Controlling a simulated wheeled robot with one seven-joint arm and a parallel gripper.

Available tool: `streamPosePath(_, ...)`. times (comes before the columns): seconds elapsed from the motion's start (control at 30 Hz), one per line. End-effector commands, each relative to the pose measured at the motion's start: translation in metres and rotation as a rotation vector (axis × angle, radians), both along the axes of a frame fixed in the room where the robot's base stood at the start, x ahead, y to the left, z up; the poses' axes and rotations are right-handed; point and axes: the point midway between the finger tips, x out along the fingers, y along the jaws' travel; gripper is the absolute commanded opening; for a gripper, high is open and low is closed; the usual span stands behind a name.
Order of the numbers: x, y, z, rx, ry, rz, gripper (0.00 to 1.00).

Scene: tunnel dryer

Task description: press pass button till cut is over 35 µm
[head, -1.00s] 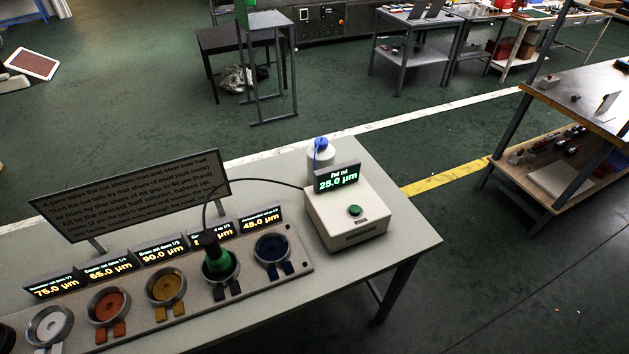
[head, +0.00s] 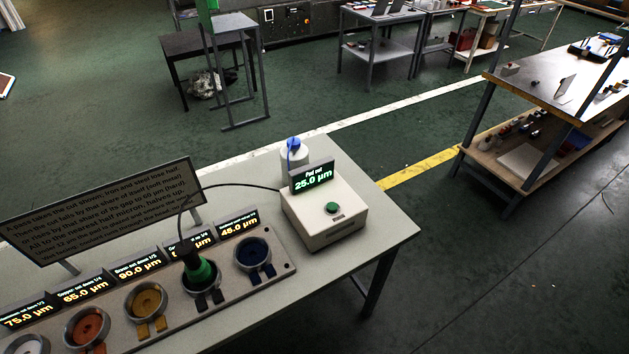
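The pass button (head: 332,208) is a small green button on top of a cream box (head: 323,229) at the table's right end. The display (head: 311,178) on the box reads "25.0 µm" in green, under a line that looks like "Pad cut". A black cable runs from the box to a dark probe with a green collar (head: 199,270), which stands in one of the round cups on the grey rack. My gripper is not in view.
The rack (head: 289,264) holds several cups with displays behind them, including 75.0, 65.0, 90.0 and 45.0 µm. A text board (head: 105,210) stands behind. A blue-topped white bottle (head: 293,155) stands behind the box. Floor right of the table (head: 400,236) is clear.

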Motion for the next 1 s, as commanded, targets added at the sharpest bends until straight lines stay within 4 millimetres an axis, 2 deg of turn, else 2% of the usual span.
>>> streamPosePath(0.03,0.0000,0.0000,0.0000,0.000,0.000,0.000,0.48)
streamPosePath(0.07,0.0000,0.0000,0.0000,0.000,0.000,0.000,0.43)
streamPosePath(0.2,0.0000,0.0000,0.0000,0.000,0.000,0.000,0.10)
streamPosePath(0.23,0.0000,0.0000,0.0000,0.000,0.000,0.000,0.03)
streamPosePath(0.27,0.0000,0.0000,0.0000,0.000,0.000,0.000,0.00)
streamPosePath(1.0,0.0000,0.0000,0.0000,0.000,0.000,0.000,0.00)
